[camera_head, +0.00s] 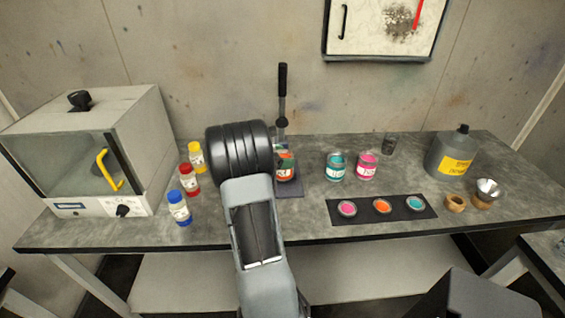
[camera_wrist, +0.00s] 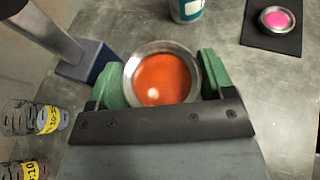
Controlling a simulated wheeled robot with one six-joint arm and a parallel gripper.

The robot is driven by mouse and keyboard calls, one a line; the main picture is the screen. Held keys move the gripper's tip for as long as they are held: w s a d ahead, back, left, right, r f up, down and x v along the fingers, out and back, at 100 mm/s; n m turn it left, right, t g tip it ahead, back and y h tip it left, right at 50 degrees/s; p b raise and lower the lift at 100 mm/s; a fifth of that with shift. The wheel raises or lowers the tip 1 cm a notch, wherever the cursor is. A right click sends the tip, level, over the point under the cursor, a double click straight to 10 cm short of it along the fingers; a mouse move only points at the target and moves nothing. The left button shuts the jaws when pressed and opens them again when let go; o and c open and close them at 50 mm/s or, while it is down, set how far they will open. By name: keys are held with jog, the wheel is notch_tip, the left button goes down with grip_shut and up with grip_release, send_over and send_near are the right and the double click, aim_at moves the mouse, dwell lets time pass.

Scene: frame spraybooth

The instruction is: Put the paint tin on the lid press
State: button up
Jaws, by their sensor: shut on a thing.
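My gripper (camera_wrist: 162,78) is shut on an open paint tin (camera_wrist: 165,98) with orange paint inside; a green finger sits on each side of it. In the head view the held tin (camera_head: 286,168) shows just right of my wrist, which hides the fingers. The lid press (camera_head: 282,85) has an upright lever with a black grip and a dark base plate (camera_head: 291,193). In the wrist view its blue base (camera_wrist: 88,62) and grey post lie left of the tin.
A teal tin (camera_head: 335,168) and a pink tin (camera_head: 367,167) stand to the right, behind a black mat (camera_head: 345,217) with paint lids. Several capped bottles (camera_head: 190,180) and an oven (camera_head: 90,150) are left. A grey can (camera_head: 450,150) stands far right.

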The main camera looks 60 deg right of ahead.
jog(key=shift+s+a+f, duration=0.1)
jog(key=shift+a+f, duration=0.1)
jog(key=shift+f, duration=0.7)
jog(key=shift+c, duration=0.6)
jog(key=shift+f, duration=0.5)
jog(key=c, duration=0.3)
jog(key=o, duration=1.3)
jog(key=shift+s, duration=0.1)
jog(key=o, duration=0.5)
jog(key=shift+d, duration=0.2)
jog(key=shift+c, duration=0.2)
jog(key=shift+r, duration=0.1)
jog(key=shift+w+a+r, duration=0.15)
jog(key=shift+w+a, duration=0.1)
jog(key=shift+w, duration=0.1)
jog(key=b+v, duration=0.1)
jog(key=v, duration=1)
jog(key=shift+r, duration=0.15)
jog(key=shift+a, duration=0.1)
